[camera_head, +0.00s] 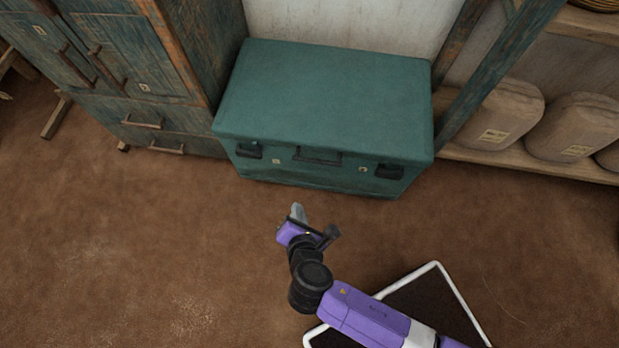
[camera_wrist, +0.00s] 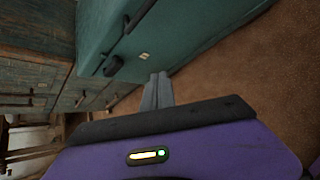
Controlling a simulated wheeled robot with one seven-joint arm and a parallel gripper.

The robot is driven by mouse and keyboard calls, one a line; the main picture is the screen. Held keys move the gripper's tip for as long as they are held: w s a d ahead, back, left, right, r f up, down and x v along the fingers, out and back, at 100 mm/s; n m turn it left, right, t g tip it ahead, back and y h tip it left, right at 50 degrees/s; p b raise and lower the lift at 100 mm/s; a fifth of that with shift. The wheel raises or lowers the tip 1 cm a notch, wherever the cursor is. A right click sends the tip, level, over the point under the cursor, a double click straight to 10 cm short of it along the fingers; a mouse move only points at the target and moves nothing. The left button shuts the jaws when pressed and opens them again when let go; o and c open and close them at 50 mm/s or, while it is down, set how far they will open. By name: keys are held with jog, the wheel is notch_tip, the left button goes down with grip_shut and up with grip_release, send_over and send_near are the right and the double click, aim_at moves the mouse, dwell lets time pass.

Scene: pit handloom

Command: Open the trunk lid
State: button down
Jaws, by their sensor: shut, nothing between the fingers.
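A teal trunk (camera_head: 330,95) stands on the brown floor against the pale wall. Its lid is flat and closed. The front has a dark handle (camera_head: 318,156) in the middle and a dark latch at each side, one at the left (camera_head: 249,150) and one at the right (camera_head: 389,171). My gripper (camera_head: 297,209) is in front of the trunk, apart from it, over the floor. In the wrist view its grey fingers (camera_wrist: 157,88) are together and empty, and the trunk (camera_wrist: 200,35) shows beyond them, tilted in the picture.
A worn blue-green wooden cabinet (camera_head: 130,60) with drawers stands close to the trunk's left. A wooden post (camera_head: 500,70) and a shelf with several sacks (camera_head: 505,115) are at the right. The floor (camera_head: 150,240) before the trunk is clear.

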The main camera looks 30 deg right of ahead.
jog(key=w+d+f+n+h+b, duration=0.4)
jog(key=w+d+f+n+b, duration=0.15)
jog(key=w+d, duration=0.25)
jog(key=shift+m, duration=0.45)
jog(key=shift+w+d+r, duration=0.2)
jog(key=shift+w+r, duration=0.05)
jog(key=shift+r, duration=0.35)
jog(key=shift+w+d+r, duration=0.15)
jog(key=shift+w+r, duration=0.05)
jog(key=shift+r, duration=0.4)
jog(key=shift+w+d+r, duration=0.2)
jog(key=shift+w+r, duration=0.05)
jog(key=shift+r, duration=0.35)
jog(key=shift+r, duration=0.15)
